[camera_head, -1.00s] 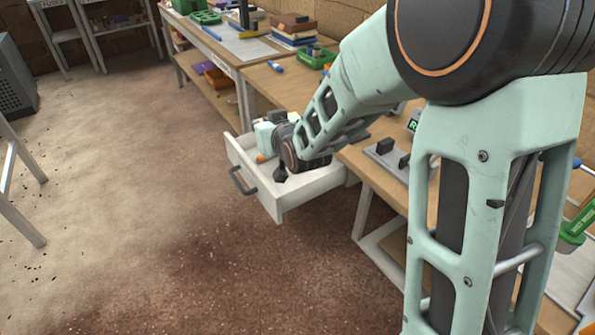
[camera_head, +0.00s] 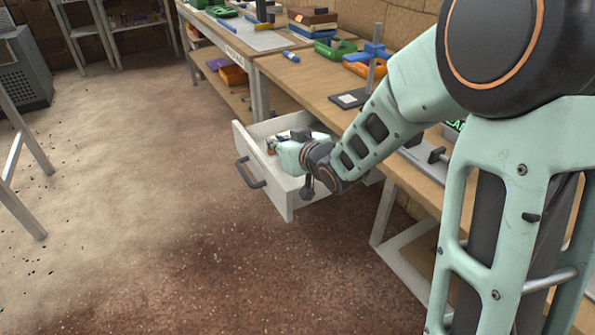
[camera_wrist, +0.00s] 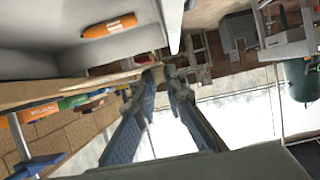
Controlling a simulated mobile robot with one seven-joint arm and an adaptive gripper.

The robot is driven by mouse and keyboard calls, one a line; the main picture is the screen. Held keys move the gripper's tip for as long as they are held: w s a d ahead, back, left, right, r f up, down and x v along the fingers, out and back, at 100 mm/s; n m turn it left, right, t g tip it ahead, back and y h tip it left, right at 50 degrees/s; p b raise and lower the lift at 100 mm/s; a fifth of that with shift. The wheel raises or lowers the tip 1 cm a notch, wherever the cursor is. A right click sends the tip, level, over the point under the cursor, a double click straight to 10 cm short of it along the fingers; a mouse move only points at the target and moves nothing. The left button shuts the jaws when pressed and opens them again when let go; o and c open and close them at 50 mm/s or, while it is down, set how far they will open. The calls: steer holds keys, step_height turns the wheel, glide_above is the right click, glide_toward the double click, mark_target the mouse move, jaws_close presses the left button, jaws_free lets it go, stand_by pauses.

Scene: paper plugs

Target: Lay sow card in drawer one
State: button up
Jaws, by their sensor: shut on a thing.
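The open drawer (camera_head: 283,193), white with a dark handle, is pulled out from under the workbench. My gripper (camera_head: 272,147) is low over its inside, near the far left part, pointing left. In the wrist view its two grey fingers (camera_wrist: 157,76) come together at the tips, shut on a small tan piece, which I take to be the sow card. Its face cannot be read. The drawer's pale inside (camera_wrist: 60,25) fills the upper left of that view, with an orange rounded item (camera_wrist: 109,26) lying in it. My gripper hides much of the drawer's inside in the head view.
The drawer's walls rise around my gripper. The floor (camera_head: 130,170) left of the drawer is clear.

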steer(key=d+f+b, duration=0.1)
steer(key=f, duration=0.1)
steer(key=d+f, duration=0.2)
steer(key=f, duration=0.1)
steer(key=d+f+b, duration=0.1)
steer(key=f, duration=0.2)
steer(key=shift+d+f+b, duration=0.2)
steer(key=shift+d+b, duration=0.1)
steer(key=shift+b, duration=0.05)
steer(key=shift+f, duration=0.2)
